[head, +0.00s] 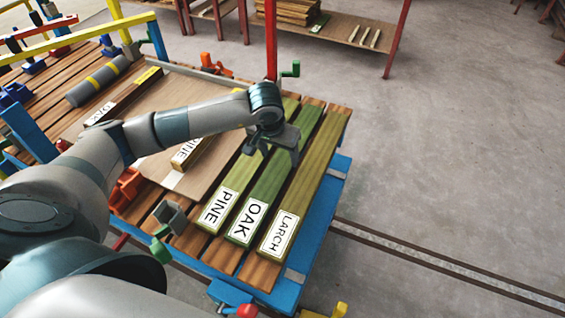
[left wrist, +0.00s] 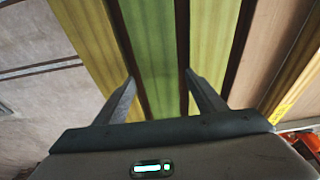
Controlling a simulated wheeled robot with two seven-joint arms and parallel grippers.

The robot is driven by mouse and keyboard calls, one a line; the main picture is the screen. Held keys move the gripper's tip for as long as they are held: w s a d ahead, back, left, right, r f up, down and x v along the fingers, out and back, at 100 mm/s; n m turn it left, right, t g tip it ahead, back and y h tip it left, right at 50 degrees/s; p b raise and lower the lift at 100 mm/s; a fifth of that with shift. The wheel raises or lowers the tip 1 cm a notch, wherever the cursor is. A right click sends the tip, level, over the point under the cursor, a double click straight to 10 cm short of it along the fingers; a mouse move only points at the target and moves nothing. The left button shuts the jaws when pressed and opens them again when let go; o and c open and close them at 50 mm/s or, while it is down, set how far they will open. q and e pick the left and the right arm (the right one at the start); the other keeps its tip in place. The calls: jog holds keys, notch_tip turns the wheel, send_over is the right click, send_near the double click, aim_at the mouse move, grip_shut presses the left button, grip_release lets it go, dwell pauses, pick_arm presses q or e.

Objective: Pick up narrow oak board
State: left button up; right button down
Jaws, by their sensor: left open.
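The green oak board (head: 268,182), with a white OAK label at its near end, lies between a pine board (head: 236,178) and a larch board (head: 309,178) on a slatted table. My left gripper (head: 279,154) is over the middle of the oak board, pointing down, open and empty. In the left wrist view the green board (left wrist: 152,45) runs between the two finger tips, one near each long edge. Whether the fingers touch it or hang above it, I cannot tell. A second label, partly readable as OAK, is on another board (head: 122,98) further left. My right gripper is not seen.
A light brown panel (head: 205,85) lies left of the three boards, with another PINE-labelled board (head: 189,151) on it. A grey cylinder (head: 98,80) with yellow bands lies further left. Coloured clamps and a red post (head: 271,40) stand around the table. Floor to the right is clear.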

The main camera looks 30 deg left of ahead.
aim_at(283, 161)
pick_arm(q)
jog(key=shift+p+x, duration=0.4)
jog(key=shift+x, duration=1.65)
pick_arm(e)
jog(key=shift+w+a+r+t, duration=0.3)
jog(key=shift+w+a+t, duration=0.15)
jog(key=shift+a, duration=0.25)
pick_arm(q)
jog(key=shift+w+d, duration=0.1)
jog(key=shift+w, duration=0.1)
jog(key=shift+w+r, duration=0.1)
jog(key=c, duration=1.4)
